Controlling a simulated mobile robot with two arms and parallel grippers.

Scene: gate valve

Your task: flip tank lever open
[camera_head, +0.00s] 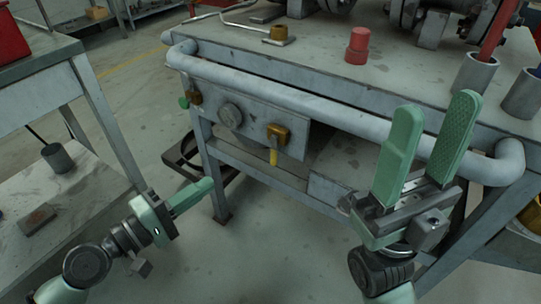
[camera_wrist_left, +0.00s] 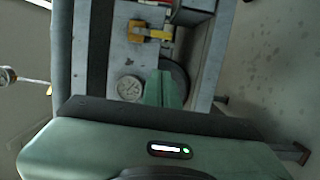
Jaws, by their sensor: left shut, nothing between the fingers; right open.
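A brass valve (camera_head: 278,132) with a yellow lever (camera_head: 273,156) hanging down from it is mounted on the grey panel at the bench front. The brass and yellow valve also shows near the top of the left wrist view (camera_wrist_left: 148,31). My left gripper (camera_head: 208,187) is shut and empty, below and left of the valve in the head view, apart from it. Its green fingers (camera_wrist_left: 163,90) also show in the left wrist view, beside a round gauge. My right gripper (camera_head: 437,108) is open and empty, with its fingers pointing up in front of the bench's right part.
The gauge (camera_head: 230,115) sits left of the valve, with a small green-handled fitting (camera_head: 185,102) further left. A thick grey rail (camera_head: 300,99) runs along the bench front above the panel. A red cylinder (camera_head: 357,46) stands on the bench top.

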